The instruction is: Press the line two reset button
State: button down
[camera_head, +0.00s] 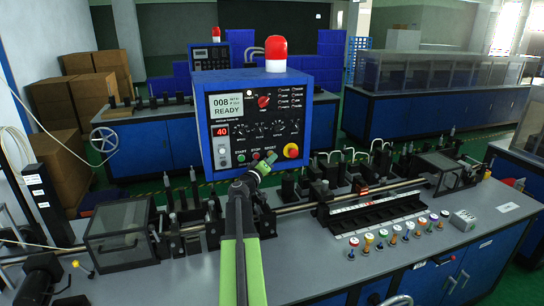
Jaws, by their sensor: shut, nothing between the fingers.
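The near blue control box (214,150) has a black panel (290,128) with a screen reading 008 and READY. Its lower row of controls is labelled START, STOP and RESET. The green start button (241,157) and red stop button (256,155) show at the left of that row. The reset button under the RESET label is small and partly covered by my gripper. My gripper (268,162) is shut and empty, its tip overlapping the row below RESET. Whether it touches the panel I cannot tell. No line number is legible on the box.
A red and yellow knob (291,150) sits right of the row. A similar box (210,56) with a red beacon stands behind. Shafts, clear guards and several coloured-top pieces (395,236) occupy the grey bench (330,265).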

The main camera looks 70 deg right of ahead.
jog(key=shift+a, duration=0.1)
jog(key=s+a, duration=0.3)
jog(key=a, duration=0.1)
jog(key=shift+s+a, duration=0.25)
jog(key=shift+s, duration=0.15)
dwell(0.7)
